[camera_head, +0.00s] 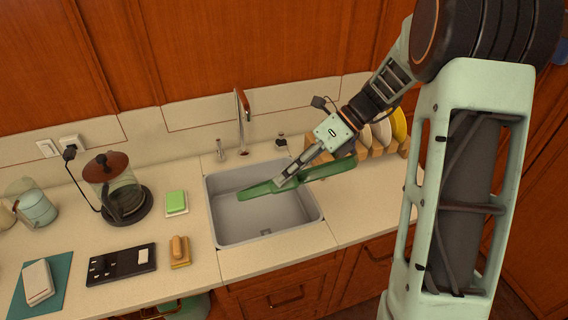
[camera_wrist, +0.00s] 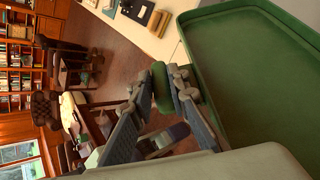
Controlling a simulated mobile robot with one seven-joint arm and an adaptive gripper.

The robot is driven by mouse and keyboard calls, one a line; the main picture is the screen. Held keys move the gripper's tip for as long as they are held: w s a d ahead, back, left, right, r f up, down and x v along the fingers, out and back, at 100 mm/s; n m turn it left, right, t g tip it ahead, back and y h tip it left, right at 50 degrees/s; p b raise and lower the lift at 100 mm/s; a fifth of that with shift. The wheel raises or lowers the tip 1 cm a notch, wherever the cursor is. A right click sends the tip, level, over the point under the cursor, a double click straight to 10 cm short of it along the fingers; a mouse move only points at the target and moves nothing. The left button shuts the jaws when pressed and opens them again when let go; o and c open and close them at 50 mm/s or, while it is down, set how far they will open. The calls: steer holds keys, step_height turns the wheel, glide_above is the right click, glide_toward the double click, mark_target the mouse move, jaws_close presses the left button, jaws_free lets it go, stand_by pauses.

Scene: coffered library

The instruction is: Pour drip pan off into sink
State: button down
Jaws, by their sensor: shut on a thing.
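The drip pan (camera_head: 325,170) is a long green tray held over the sink (camera_head: 262,222). In the head view it shows as a narrow shape, running from the sink's left part past its right rim. My gripper (camera_head: 281,181) is shut on it from above. In the wrist view the pan (camera_wrist: 255,65) fills the right side, and my fingers (camera_wrist: 164,88) pinch a green part at its edge. No liquid shows in the pan or in the grey basin. Part of the pan is hidden behind my gripper. I cannot tell its exact tilt.
A tall faucet (camera_head: 242,118) stands behind the sink. A rack with plates (camera_head: 382,133) is at the right back. Counter right of the sink is mostly clear.

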steer(key=s+d+f+n+t+y+b, duration=0.2)
steer(key=s+f+t+b, duration=0.15)
steer(key=f+b, duration=0.45)
steer(key=s+d+f+n+t+y+b, duration=0.25)
steer(key=s+f+b, duration=0.2)
steer(key=f, duration=0.65)
steer(key=shift+h, duration=0.45)
steer(key=r+p, duration=0.2)
steer(key=a+r+p, duration=0.1)
steer(key=r+p, duration=0.2)
steer(key=shift+r, duration=0.2)
stand_by(0.9)
